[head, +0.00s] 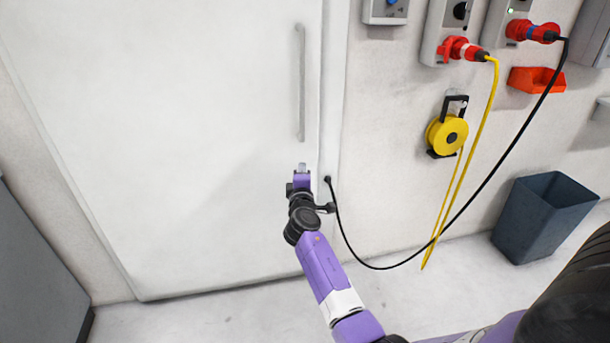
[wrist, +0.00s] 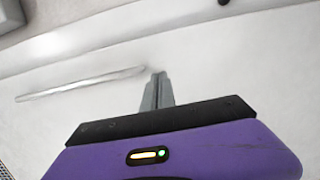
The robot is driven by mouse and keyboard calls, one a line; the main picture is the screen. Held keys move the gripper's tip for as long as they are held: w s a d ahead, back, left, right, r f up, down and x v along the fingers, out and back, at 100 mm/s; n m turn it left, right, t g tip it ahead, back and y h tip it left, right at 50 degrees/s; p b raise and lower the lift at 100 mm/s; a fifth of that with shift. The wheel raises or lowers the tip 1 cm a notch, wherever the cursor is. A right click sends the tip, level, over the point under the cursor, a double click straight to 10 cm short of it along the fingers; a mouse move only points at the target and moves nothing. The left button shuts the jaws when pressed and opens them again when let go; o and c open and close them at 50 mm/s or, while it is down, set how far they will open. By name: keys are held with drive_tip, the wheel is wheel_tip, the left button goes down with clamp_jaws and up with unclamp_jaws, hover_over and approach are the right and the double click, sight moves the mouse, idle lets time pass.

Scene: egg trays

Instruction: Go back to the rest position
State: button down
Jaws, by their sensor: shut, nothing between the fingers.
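My gripper (head: 302,168) is at the end of my outstretched purple arm, in front of the white door in the head view. Its fingers also show in the wrist view (wrist: 157,90), pressed together with nothing between them. The white door (head: 190,130) fills the left of the head view and looks closed. Its long grey vertical handle (head: 301,85) is above my gripper in the picture. In the wrist view the handle (wrist: 80,84) lies to the left of the fingers, apart from them. No egg trays show in either view.
A dark bin (head: 540,220) stands on the floor at the right. A black cable (head: 480,190) and a yellow cable (head: 465,165) hang from wall sockets. A yellow reel (head: 437,137) hangs on the wall. A grey cabinet (head: 35,270) is at the lower left. Bare floor lies below the door.

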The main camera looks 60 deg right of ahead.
drive_tip(key=shift+s+v, duration=0.15)
drive_tip(key=shift+v, duration=0.65)
drive_tip(key=shift+s+v, duration=0.2)
drive_tip(key=shift+v, duration=0.6)
drive_tip(key=shift+d, duration=0.15)
drive_tip(key=s+a+r+m+t+y+p, duration=0.15)
drive_tip(key=a+t+y, duration=0.3)
drive_tip(key=a, duration=0.95)
drive_tip(key=s+a+r+m+t+y+p, duration=0.1)
drive_tip(key=s+a+m+t+y+p, duration=0.25)
drive_tip(key=a, duration=1.05)
drive_tip(key=s+a+r+y+p, duration=0.1)
drive_tip(key=s+a+r+y, duration=0.2)
drive_tip(key=s+a, duration=0.8)
drive_tip(key=s+a+r+y+p, duration=0.2)
drive_tip(key=s+a+y, duration=0.3)
drive_tip(key=s+a, duration=0.5)
drive_tip(key=shift+s+a+r+g, duration=0.4)
drive_tip(key=shift+s+r, duration=0.35)
drive_tip(key=shift+s, duration=0.45)
